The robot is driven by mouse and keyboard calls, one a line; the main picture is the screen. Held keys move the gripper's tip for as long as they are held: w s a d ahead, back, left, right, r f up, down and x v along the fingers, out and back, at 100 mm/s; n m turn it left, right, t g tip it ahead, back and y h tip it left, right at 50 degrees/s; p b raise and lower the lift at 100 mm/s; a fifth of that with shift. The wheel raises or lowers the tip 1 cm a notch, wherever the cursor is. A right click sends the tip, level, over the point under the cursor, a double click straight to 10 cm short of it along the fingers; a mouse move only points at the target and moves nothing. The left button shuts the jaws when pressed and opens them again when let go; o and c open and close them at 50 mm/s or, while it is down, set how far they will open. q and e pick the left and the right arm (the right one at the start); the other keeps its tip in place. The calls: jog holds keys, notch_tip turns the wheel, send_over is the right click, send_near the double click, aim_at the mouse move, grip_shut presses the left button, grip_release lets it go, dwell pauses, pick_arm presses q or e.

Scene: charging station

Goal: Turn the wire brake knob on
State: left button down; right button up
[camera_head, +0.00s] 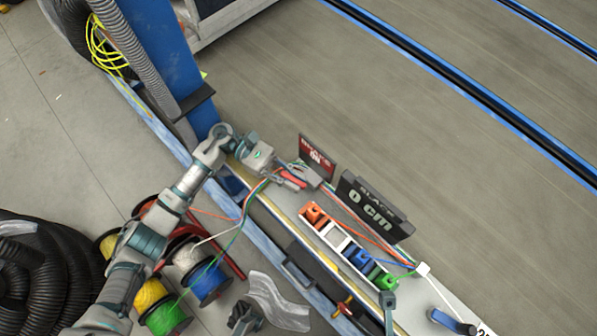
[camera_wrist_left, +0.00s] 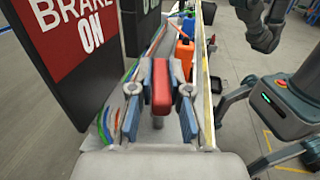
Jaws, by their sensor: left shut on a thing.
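The red wire brake knob (camera_wrist_left: 161,88) stands upright between the two fingers of my left gripper (camera_wrist_left: 160,100) in the left wrist view. The fingers close on it from both sides. In the head view my left gripper (camera_head: 290,178) is at the far end of the long bench, and the knob is mostly hidden there. A red and black sign reading "BRAKE ON" (camera_head: 317,158) stands right beside it; it is large at the left of the wrist view (camera_wrist_left: 75,45).
A black sign reading "SLACK 0 cm" (camera_head: 370,207) stands farther along the bench. A white rack (camera_head: 334,238) holds coloured clips. Coloured wires run along the bench and from spools (camera_head: 207,283) on the floor. A blue post (camera_head: 160,55) rises behind my left arm.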

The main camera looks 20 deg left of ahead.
pick_arm(q)
jog(key=shift+w+m+g, duration=0.1)
jog(key=shift+m+g, duration=0.5)
jog(key=shift+g, duration=0.3)
jog(key=shift+a+m+g+y, duration=0.1)
jog(key=shift+m+g+y, duration=0.3)
jog(key=shift+g, duration=0.5)
jog(key=shift+m, duration=0.3)
jog(key=c, duration=1.1)
grip_release()
jog(key=shift+c, duration=0.2)
